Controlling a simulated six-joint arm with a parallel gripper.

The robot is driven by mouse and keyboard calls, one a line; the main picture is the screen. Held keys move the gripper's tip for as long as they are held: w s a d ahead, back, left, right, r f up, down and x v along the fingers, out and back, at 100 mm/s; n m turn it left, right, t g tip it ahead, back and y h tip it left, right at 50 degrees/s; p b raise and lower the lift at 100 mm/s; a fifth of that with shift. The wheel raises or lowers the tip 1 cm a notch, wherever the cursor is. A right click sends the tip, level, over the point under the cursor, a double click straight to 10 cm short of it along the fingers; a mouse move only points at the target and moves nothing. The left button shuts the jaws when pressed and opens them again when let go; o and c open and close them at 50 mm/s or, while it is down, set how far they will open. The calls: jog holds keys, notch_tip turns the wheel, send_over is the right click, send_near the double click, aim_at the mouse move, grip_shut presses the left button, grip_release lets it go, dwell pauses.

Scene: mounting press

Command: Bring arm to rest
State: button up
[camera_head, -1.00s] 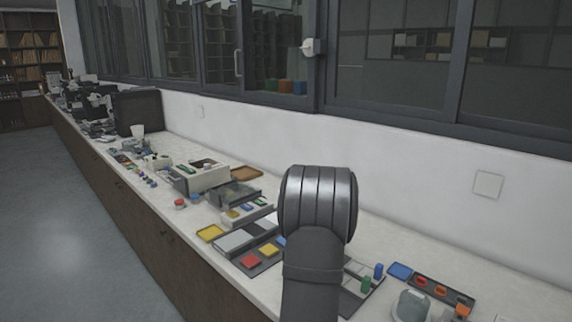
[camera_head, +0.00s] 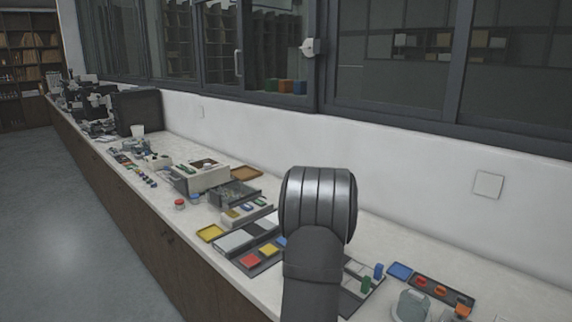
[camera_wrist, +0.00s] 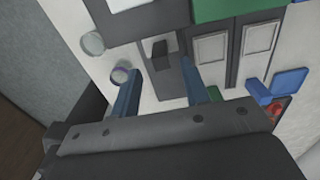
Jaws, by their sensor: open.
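My gripper (camera_wrist: 158,84) shows in the wrist view as two blue fingers spread apart, with nothing between them. It is above the bench, over a dark grey holder (camera_wrist: 160,60) with a dark block on it. In the head view my arm rises at the lower middle, and its rounded joint hides the gripper and part of the bench.
The white bench (camera_head: 400,258) runs along a wall with windows. In the wrist view, two clear round jars (camera_wrist: 92,43) stand left.

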notch_tip(320, 180, down, 7)
jog(key=shift+s+f, duration=0.1)
jog(key=s+d, duration=0.1)
jog(key=d, duration=0.1)
jog(key=s+d+r, duration=0.1)
jog(key=s, duration=0.1)
jog(key=s+d, duration=0.2)
jog(key=shift+s+d+r, duration=0.2)
jog(key=shift+d+r, duration=0.05)
jog(key=shift+d, duration=0.1)
notch_tip(320, 180, up, 17)
jog(key=w+a+f+g+h, duration=0.3)
jog(key=a, duration=0.1)
jog(key=shift+w+f, duration=0.15)
jog(key=shift+w, duration=0.25)
